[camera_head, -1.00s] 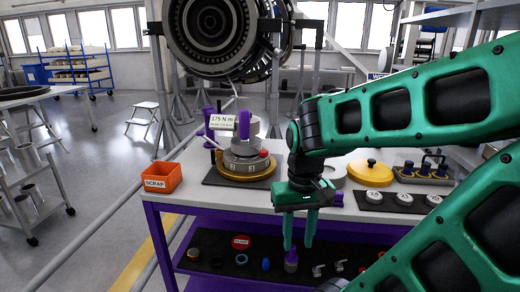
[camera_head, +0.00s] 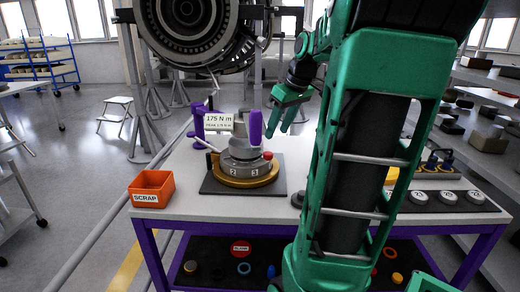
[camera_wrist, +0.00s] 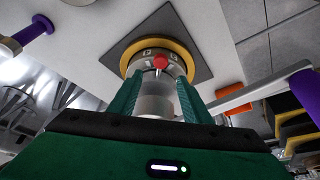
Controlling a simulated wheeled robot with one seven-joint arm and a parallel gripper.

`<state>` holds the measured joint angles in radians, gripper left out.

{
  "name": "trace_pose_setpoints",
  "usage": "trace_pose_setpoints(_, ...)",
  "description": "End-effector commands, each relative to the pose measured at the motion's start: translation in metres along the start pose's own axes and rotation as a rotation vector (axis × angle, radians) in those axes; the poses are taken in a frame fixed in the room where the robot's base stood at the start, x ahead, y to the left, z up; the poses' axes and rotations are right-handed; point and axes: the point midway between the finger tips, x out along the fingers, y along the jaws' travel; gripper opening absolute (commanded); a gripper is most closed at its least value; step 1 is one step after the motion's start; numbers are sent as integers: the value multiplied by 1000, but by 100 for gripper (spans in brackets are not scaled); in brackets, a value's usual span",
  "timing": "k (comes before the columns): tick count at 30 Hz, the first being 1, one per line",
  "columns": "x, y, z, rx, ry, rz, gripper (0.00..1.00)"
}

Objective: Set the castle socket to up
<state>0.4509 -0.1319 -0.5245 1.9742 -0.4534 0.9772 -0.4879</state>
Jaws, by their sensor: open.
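A grey round fixture (camera_head: 243,168) with numbered faces, a yellow base ring and a red knob (camera_head: 267,156) stands on a dark mat on the bench. A grey cylinder (camera_head: 241,148) rises from its top; I cannot tell whether this is the castle socket. An upright purple grip (camera_head: 256,126) stands beside it. My gripper (camera_head: 281,124) is open and empty, above and right of the fixture, fingers pointing down. In the wrist view the grey cylinder (camera_wrist: 157,100) shows between the open fingers (camera_wrist: 160,95), with the red knob (camera_wrist: 160,62) beyond; I cannot tell whether they touch.
A sign reading 175 N m (camera_head: 219,121) stands behind the fixture. An orange scrap bin (camera_head: 151,188) is at the bench's left edge. White numbered discs (camera_head: 419,197) lie at right. The lower shelf holds small parts. My arm hides the bench's middle right.

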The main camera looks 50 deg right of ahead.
Motion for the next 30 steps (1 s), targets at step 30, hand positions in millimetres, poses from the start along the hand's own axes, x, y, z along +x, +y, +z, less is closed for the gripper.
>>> trace_pose_setpoints(30, 99, -1, 2, 2, 2, -1, 44)
